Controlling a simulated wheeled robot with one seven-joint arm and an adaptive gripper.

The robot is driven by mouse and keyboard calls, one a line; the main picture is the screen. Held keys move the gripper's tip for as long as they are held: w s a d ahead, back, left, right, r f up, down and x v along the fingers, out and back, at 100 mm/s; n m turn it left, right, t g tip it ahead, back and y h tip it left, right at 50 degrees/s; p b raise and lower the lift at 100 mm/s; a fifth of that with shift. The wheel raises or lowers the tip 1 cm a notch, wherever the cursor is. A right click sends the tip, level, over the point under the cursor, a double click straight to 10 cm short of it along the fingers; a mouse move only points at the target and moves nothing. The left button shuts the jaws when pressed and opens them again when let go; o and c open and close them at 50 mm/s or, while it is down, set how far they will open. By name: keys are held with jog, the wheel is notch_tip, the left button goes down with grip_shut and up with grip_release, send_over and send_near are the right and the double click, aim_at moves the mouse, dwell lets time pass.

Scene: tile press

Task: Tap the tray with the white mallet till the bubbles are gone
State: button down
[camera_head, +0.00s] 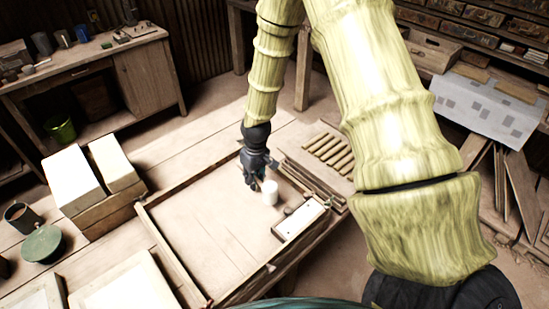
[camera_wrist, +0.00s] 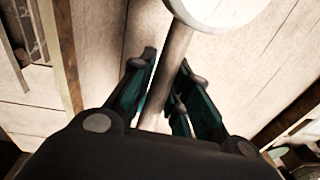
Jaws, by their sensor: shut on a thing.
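The white mallet (camera_head: 271,192) has a pale cylindrical head and a wooden handle. In the wrist view its white head (camera_wrist: 222,8) is at the top, and its handle runs down between the fingers. My gripper (camera_head: 258,178), also in the wrist view (camera_wrist: 170,68), is shut on the handle. It is over the far right part of a wood-framed work surface (camera_head: 195,208). A small pale rectangular tray (camera_head: 300,221) lies at the right of this surface, nearer the camera than the mallet. Bubbles are too small to make out. Whether the mallet head touches anything cannot be told.
Several wooden rods (camera_head: 328,151) and dark strips (camera_head: 312,180) lie right of the frame. The middle of the framed surface is clear. My arm hides part of the right side.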

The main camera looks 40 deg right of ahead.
aim_at(254, 193)
jog(key=shift+f, duration=0.1)
dwell(0.3)
notch_tip(254, 193, down, 4)
jog(key=shift+b, duration=1.2)
jog(key=shift+f, duration=0.3)
notch_tip(254, 193, up, 4)
jog(key=p, duration=0.3)
jog(key=shift+r, duration=0.15)
jog(key=shift+s+r, duration=0.1)
jog(key=shift+r, duration=0.15)
jog(key=shift+f, duration=0.1)
